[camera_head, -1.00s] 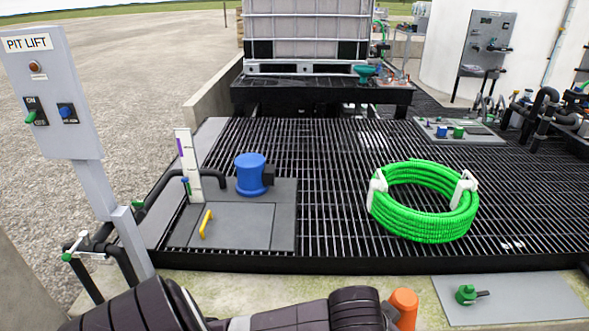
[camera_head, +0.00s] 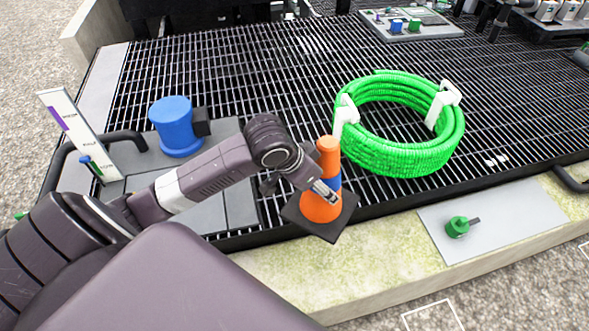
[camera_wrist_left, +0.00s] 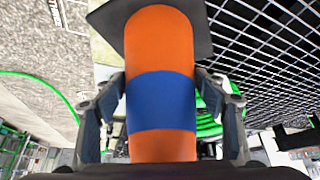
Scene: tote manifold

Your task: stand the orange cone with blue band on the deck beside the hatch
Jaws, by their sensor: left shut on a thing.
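The orange cone with a blue band (camera_head: 321,208) has a dark square base and is held slightly tilted near the front edge of the grated deck (camera_head: 279,75). My left gripper (camera_head: 328,192) is shut on it around the blue band. In the left wrist view the cone (camera_wrist_left: 160,45) fills the middle between the two fingers (camera_wrist_left: 161,108). I cannot tell whether its base touches the deck. The grey hatch (camera_head: 205,210) lies to the left of the cone, partly hidden behind my left arm. My right gripper is not in view.
A coiled green hose (camera_head: 400,160) with white straps lies just right of the cone. A blue cylinder (camera_head: 176,125) stands at the hatch's back. A white marked post (camera_head: 75,130) is at the left. A green valve (camera_head: 458,227) sits on a grey plate (camera_head: 520,215) at the front right.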

